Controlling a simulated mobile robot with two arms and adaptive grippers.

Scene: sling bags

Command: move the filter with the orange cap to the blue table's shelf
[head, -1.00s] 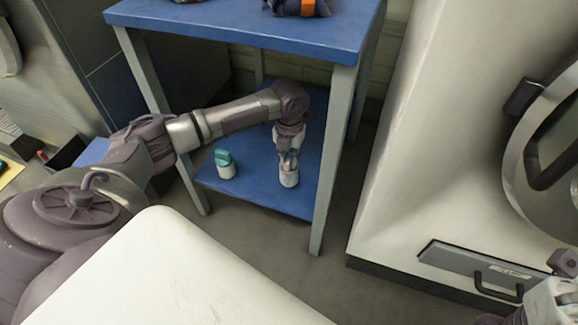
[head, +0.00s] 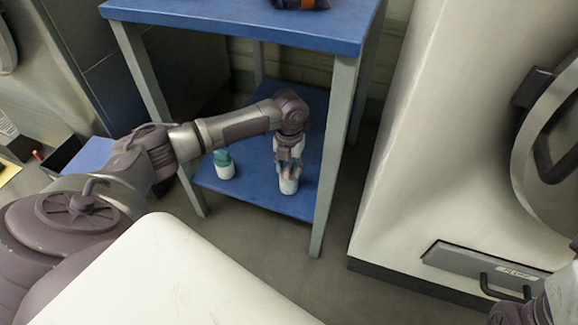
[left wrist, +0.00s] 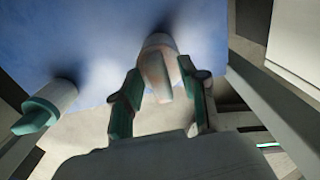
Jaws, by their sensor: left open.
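The filter with the orange cap (head: 289,186) stands on the blue table's lower shelf (head: 258,196), near its front right. In the left wrist view its cap (left wrist: 160,72) looks pale orange and points toward the camera. The left wrist view shows gaps between the fingers (left wrist: 160,100) and the cap. The gripper hides part of the filter in the head view. My right gripper's fingers are not visible.
A second filter with a teal cap (head: 224,165) stands to the left on the same shelf; it also shows in the left wrist view (left wrist: 45,105). Grey table legs (head: 332,160) frame the shelf. A dark bag (head: 300,4) lies on the blue tabletop (head: 240,25).

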